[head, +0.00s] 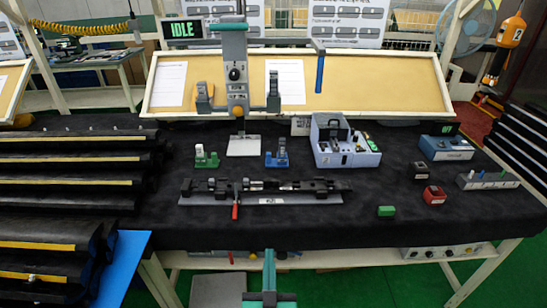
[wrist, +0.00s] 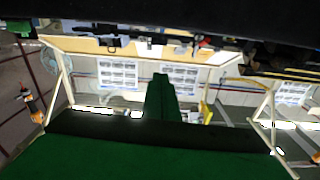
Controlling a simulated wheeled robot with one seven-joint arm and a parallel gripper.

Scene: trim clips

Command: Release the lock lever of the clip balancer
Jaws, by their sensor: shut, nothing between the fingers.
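No part is clearly marked as the clip balancer. A grey upright press-like stand (head: 236,75) rises at the table's back, with a dark knob and side arms. A blue-handled lever (head: 320,68) hangs to its right. A black clamp fixture (head: 265,186) lies on a grey plate at mid-table, with a red-handled lever (head: 235,205) pointing toward me. An orange hanging unit (head: 505,45) is at the far right. My gripper (head: 269,254) is shut and empty, low at the table's front edge, apart from all of these. Its green fingers (wrist: 160,78) show together in the wrist view.
A display reading IDLE (head: 184,29) stands left of the stand. A grey-blue box (head: 345,143), green clip holder (head: 206,157), blue clip holder (head: 277,154), red block (head: 434,195) and green block (head: 386,211) sit on the black table. Black racks (head: 75,160) fill the left. The front-middle tabletop is mostly clear.

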